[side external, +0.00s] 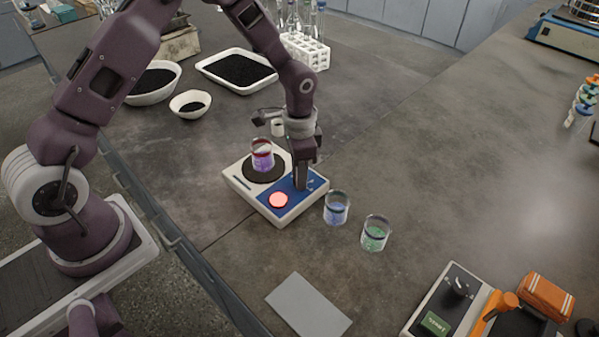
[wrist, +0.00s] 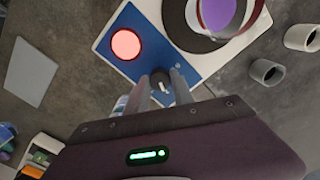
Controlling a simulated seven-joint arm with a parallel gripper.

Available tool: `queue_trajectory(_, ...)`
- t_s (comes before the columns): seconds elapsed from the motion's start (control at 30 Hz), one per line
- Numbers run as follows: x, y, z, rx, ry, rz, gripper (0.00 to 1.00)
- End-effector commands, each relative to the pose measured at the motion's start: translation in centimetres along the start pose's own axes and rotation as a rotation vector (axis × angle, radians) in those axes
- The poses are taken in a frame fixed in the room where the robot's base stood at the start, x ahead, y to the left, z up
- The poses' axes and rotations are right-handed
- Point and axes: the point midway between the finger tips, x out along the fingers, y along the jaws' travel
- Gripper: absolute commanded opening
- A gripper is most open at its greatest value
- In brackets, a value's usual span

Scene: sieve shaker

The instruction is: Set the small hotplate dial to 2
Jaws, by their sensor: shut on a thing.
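The small hotplate (side external: 244,184) is a white unit with a blue panel and a round black plate. A lit red disc (side external: 278,200) sits on its blue panel, and it also shows in the wrist view (wrist: 126,44). A beaker of purple liquid (side external: 262,155) stands on the black plate. The dial (wrist: 160,80) is a small dark knob with a light mark, on the blue panel. My gripper (wrist: 160,88) points down at the panel with its fingers on both sides of the dial, shut on it. In the side view my gripper (side external: 301,180) hides the dial. The scale numbers are not readable.
A beaker of blue liquid (side external: 337,208) and one of green liquid (side external: 376,233) stand just right of the hotplate. A grey flat sheet (side external: 308,305) lies in front. Bowls and a tray (side external: 237,70) of black grains and a white tube rack (side external: 305,50) are behind.

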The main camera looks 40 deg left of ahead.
Motion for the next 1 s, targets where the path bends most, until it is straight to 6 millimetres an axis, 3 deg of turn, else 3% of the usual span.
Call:
queue_trajectory(0.07, -0.1, 0.0, 0.0, 0.0, 0.0, 0.0, 0.0)
queue_trajectory(0.1, -0.1, 0.0, 0.0, -0.001, 0.0, 0.0, 0.33)
queue_trajectory(0.2, -0.1, 0.0, 0.0, -0.001, 0.0, 0.0, 0.5)
queue_trajectory(0.53, -0.4, 0.0, 0.0, -0.002, 0.001, -0.001, 0.5)
queue_trajectory(0.8, -5.7, -0.1, -0.1, -0.002, 0.003, -0.003, 0.5)
queue_trajectory(1.0, -7.2, 0.0, 0.0, -0.002, 0.001, 0.0, 0.5)
